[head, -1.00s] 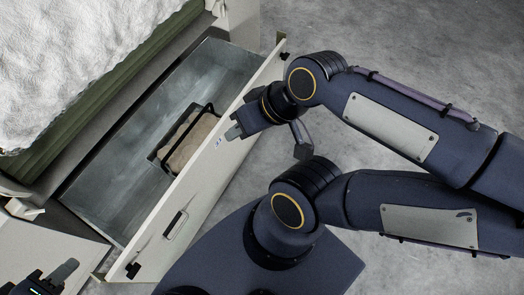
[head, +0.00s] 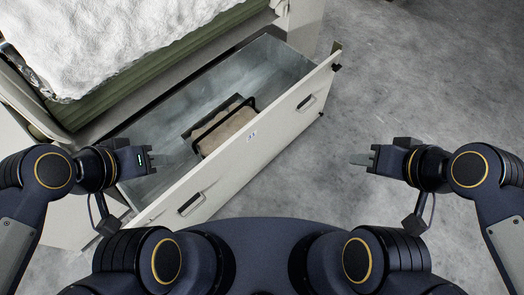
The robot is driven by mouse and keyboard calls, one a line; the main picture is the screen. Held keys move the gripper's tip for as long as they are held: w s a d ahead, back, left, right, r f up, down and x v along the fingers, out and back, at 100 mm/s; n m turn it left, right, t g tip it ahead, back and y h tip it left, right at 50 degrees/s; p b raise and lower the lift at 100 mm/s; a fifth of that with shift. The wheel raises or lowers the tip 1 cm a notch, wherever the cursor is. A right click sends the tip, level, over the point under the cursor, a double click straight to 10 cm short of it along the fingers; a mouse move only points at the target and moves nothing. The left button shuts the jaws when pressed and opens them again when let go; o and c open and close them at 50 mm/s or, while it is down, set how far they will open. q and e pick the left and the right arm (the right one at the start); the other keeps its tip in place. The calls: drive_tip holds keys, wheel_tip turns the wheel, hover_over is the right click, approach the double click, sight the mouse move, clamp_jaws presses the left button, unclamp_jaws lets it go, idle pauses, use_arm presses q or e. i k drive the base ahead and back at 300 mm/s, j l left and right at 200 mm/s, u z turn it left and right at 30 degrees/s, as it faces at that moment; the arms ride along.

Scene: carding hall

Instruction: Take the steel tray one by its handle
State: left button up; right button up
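The steel tray (head: 210,115) lies inside the open drawer, close to the drawer's front panel. It is a shallow grey tray with a tan, soft-looking load in it. A dark bar handle (head: 222,123) spans the tray. My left gripper (head: 172,160) is over the left part of the drawer, to the left of the tray and apart from it. My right gripper (head: 357,159) is over the floor, to the right of the drawer front. Both grippers look empty. Their fingers are seen edge-on, so their opening cannot be judged.
The long metal drawer (head: 290,72) stands pulled out, with a pale front panel (head: 262,142) carrying two dark pulls and a small label. Above it is a green-edged bin of white fluffy fibre (head: 95,40). Grey concrete floor (head: 430,80) is free on the right.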

sight(212, 130)
drive_tip(key=i+l+u, duration=0.2)
drive_tip(key=i+l, duration=0.25)
drive_tip(key=i+l+u, duration=0.15)
drive_tip(key=i+l, duration=0.3)
drive_tip(key=i+l+u, duration=0.2)
drive_tip(key=i+l, duration=0.2)
drive_tip(key=l, duration=0.3)
